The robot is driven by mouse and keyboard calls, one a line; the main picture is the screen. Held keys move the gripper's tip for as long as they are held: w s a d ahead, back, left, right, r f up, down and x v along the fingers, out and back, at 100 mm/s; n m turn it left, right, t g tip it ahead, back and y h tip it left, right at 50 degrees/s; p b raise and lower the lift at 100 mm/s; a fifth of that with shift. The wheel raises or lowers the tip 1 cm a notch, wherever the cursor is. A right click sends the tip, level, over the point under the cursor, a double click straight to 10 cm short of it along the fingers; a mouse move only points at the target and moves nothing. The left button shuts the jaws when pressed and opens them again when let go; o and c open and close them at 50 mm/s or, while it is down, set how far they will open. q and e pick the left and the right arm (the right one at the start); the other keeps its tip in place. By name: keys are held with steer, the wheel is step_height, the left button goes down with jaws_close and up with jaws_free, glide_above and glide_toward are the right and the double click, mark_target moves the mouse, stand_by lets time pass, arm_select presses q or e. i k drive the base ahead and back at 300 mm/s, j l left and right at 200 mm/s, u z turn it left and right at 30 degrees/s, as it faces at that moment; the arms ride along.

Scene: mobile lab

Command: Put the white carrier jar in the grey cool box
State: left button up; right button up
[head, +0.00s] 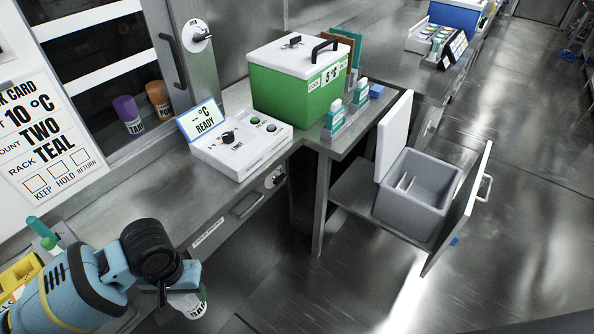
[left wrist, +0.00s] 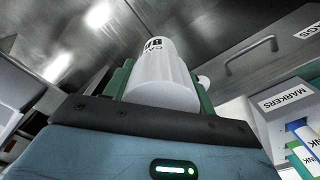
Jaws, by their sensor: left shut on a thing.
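My left gripper (head: 184,284) is at the lower left of the head view, past the counter's front edge. It is shut on a white jar (head: 192,304), mostly hidden under the gripper. In the left wrist view the white jar (left wrist: 163,78) sits between the two green fingers, with dark lettering partly readable. The grey cool box (head: 411,218) stands on a low shelf at the right, apart from the gripper. Its white lid (head: 394,133) is raised, and its inside shows a small white divider. My right gripper is not in view.
An open cabinet door (head: 460,207) stands right of the cool box. A green box with white lid (head: 287,84) and a white control panel (head: 240,148) are on the counter (head: 150,182). Small teal-capped bottles (head: 335,115) stand near the counter corner. Floor between is clear.

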mark_target(423, 198)
steer(key=i+l+z, duration=0.1)
steer(key=l, duration=0.4)
steer(key=i+l, duration=0.3)
steer(key=l, duration=0.2)
steer(key=i+l+z, duration=0.15)
steer(key=l, duration=0.4)
steer(key=i+l+z, duration=0.1)
steer(key=i+l, duration=0.2)
steer(key=l, duration=0.15)
steer(key=i+l+z, duration=0.1)
steer(key=i+l, duration=0.2)
steer(key=l, duration=0.15)
steer(key=i+l, duration=0.25)
steer(key=l, duration=0.2)
steer(key=i+l+z, duration=0.15)
steer(key=l, duration=0.3)
steer(key=i, duration=0.1)
